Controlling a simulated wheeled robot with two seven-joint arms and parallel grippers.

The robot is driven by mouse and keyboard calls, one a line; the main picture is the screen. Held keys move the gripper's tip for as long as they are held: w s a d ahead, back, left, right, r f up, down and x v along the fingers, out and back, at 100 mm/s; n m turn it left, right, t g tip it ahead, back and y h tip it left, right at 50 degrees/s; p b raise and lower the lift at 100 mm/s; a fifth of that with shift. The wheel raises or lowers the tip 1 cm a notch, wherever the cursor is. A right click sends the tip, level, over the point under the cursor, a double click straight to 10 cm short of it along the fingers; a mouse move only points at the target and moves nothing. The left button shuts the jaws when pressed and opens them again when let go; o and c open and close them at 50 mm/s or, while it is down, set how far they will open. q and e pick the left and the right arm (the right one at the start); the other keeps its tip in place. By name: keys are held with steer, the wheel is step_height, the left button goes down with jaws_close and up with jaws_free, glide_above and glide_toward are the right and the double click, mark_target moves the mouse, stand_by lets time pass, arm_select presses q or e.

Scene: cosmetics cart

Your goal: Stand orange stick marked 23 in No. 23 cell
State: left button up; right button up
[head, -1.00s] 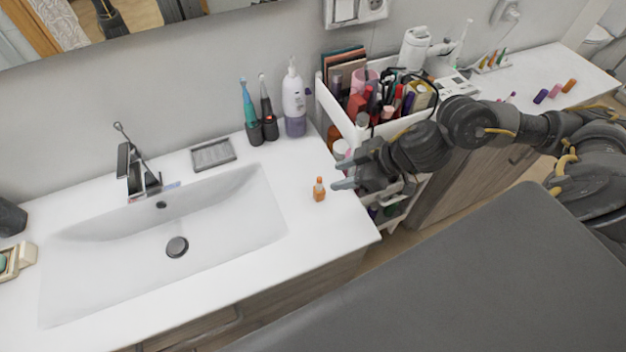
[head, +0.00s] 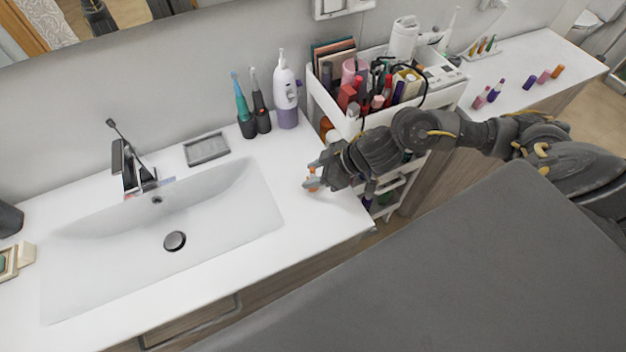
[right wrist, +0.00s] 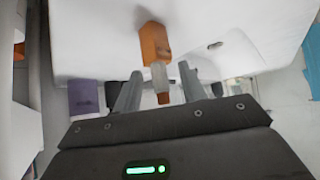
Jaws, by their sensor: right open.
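A small orange stick (head: 312,180) stands on the white counter right of the sink. In the right wrist view it (right wrist: 154,44) shows an orange body, a greyish band and a darker orange end. My right gripper (head: 309,176) is open, with its fingers on either side of the stick; in the right wrist view the stick's end reaches between the fingertips (right wrist: 157,90). I cannot tell whether they touch it. Another orange stick (head: 557,71) lies on the right counter. No number is legible, and I cannot make out the No. 23 cell. My left gripper is not in view.
A white cart (head: 347,123) full of cosmetics stands right of the sink counter, under my right arm. A rack (head: 484,50) with coloured items is at the back right, near several loose sticks. A dispenser (head: 286,95) and toothbrushes (head: 243,110) stand behind the gripper.

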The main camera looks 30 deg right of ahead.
steer(key=shift+x, duration=1.2)
jaws_close()
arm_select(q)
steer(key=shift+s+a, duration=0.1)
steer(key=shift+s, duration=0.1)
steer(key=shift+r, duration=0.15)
arm_select(e)
steer(key=shift+r, duration=0.1)
